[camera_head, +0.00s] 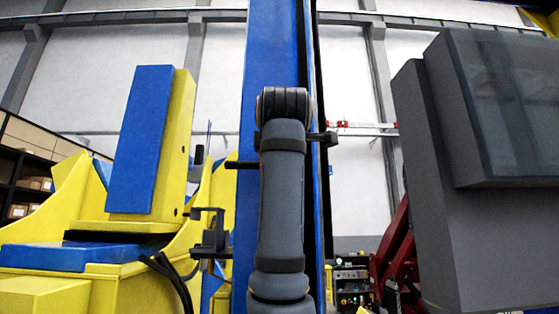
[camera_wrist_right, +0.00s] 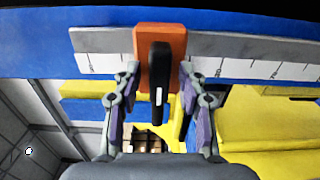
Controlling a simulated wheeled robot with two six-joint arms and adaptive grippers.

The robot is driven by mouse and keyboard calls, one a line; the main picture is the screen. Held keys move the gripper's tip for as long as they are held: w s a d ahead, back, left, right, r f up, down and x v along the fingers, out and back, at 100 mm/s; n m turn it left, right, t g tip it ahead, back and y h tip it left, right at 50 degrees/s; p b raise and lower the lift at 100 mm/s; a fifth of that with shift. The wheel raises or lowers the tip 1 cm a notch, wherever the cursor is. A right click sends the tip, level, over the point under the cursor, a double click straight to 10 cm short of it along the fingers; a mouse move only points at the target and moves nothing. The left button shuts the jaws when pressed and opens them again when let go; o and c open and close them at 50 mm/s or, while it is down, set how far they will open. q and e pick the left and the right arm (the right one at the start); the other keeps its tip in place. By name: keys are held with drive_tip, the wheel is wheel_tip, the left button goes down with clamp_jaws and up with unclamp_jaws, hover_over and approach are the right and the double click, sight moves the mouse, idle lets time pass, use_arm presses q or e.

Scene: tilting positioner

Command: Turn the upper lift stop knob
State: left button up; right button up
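In the right wrist view, an orange stop block (camera_wrist_right: 177,42) sits on a pale scale strip with number marks. A black elongated knob (camera_wrist_right: 160,85) with a white mark stands out from the block and points down in the picture. My right gripper (camera_wrist_right: 158,76) has its two fingers apart, one on each side of the knob. Gaps show between the fingers and the knob; the fingertips are close to the block's lower edges. In the head view, a dark grey arm of mine stands in front of the blue column and hides part of it. My left gripper is in neither view.
The blue column (camera_head: 271,45) rises through the middle of the head view. A yellow and blue positioner (camera_head: 140,140) stands left, with a dark bracket (camera_head: 210,235) beside the column. A large grey cabinet (camera_head: 425,190) fills the right. The scale strip (camera_wrist_right: 245,70) runs across the blue surface.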

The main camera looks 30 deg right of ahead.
drive_tip(key=v, duration=1.2)
drive_tip(key=shift+d, duration=0.1)
